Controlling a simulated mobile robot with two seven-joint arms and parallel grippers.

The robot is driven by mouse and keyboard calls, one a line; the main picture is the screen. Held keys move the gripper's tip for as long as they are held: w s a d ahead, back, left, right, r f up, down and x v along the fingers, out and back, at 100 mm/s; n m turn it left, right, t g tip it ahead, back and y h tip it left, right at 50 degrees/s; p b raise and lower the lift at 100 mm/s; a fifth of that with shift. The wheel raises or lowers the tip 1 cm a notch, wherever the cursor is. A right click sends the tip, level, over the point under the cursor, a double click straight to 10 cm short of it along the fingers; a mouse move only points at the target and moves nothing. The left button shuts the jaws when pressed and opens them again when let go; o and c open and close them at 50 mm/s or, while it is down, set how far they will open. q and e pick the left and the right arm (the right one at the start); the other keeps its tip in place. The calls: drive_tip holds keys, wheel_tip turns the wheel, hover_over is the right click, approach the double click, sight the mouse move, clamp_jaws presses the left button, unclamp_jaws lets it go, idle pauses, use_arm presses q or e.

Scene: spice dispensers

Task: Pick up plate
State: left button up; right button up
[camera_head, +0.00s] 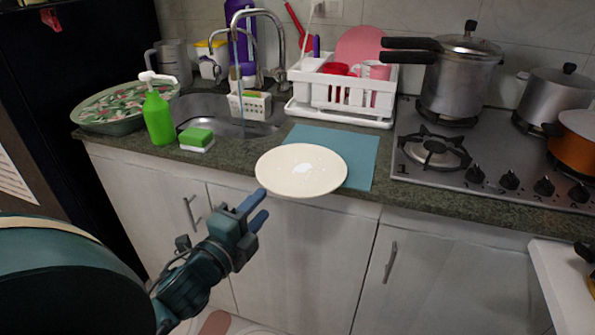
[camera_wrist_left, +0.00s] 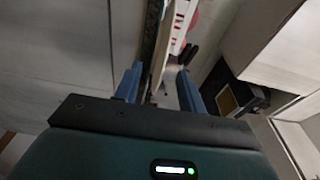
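The white round plate (camera_head: 301,170) shows whole in the head view. It lies on the blue mat (camera_head: 362,160) and juts out over the counter's front edge. A few pale marks show on its face. My left gripper (camera_head: 257,210) is open, its two blue fingers apart, just below and left of the plate's near rim. In the left wrist view the left gripper (camera_wrist_left: 160,82) has a gap between its fingers. A thin pale edge shows beyond that gap, perhaps the plate seen edge-on. My right gripper is in neither view.
A sink (camera_head: 225,118) with a faucet, green soap bottle (camera_head: 158,117) and sponge (camera_head: 196,138) is at left. A white dish rack (camera_head: 345,92) stands behind the mat. A stove (camera_head: 480,150) with pots is at right. Cabinet doors (camera_head: 290,255) lie below the counter.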

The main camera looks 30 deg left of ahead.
sight(282, 185)
use_arm(q)
drive_tip(key=w, duration=1)
drive_tip(key=shift+w+a, duration=0.1)
drive_tip(key=shift+a, duration=0.1)
clamp_jaws()
